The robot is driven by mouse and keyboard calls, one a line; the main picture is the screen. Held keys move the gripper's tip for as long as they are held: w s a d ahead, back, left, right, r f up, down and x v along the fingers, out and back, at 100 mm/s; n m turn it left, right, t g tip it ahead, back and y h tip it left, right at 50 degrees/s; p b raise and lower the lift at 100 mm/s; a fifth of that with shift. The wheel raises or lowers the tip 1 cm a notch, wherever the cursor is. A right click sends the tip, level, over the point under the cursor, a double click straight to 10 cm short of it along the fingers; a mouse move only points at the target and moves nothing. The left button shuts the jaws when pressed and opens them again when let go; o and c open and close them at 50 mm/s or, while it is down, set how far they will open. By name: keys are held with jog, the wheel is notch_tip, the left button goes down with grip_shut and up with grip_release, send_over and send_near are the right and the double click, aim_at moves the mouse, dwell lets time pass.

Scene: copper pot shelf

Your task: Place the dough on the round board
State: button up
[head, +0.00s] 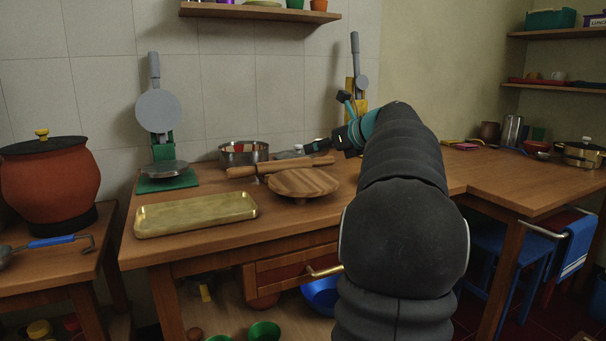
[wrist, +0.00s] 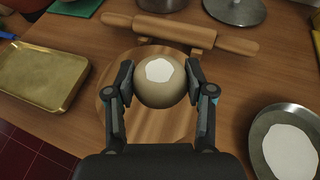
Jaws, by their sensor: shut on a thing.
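The dough (wrist: 160,92) is a beige ball with a white patch on top, in the middle of the wrist view. My gripper (wrist: 158,84) is shut on it, with one finger on each side. The round board (wrist: 118,121) is light striped wood and lies below the dough in the wrist view. The dough and fingers hide part of it, and I cannot tell whether the dough touches it. In the head view the round board (head: 303,182) stands on the table, and my arm hides much of the gripper area.
A rolling pin (wrist: 180,33) lies behind the board. A brass tray (wrist: 42,72) is at left. A pan with white contents (wrist: 285,143) is at right. A metal pot (head: 243,153) stands behind. A red pot (head: 50,185) stands on the left table.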

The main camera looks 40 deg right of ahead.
aim_at(304, 179)
jog(key=w+a+f, duration=0.1)
jog(key=w, duration=0.1)
jog(key=w+a+f, duration=0.1)
jog(key=shift+w+a+f, duration=0.15)
jog(key=shift+w+f, duration=0.2)
jog(key=shift+f+b, duration=0.75)
jog(key=shift+f, duration=1.2)
jog(key=shift+f, duration=0.15)
jog(key=o, duration=1.2)
jog(key=shift+c, duration=0.2)
jog(key=shift+s+r, duration=0.2)
jog(key=shift+r, duration=0.05)
jog(key=v, duration=1.1)
jog(key=shift+s+p, duration=0.3)
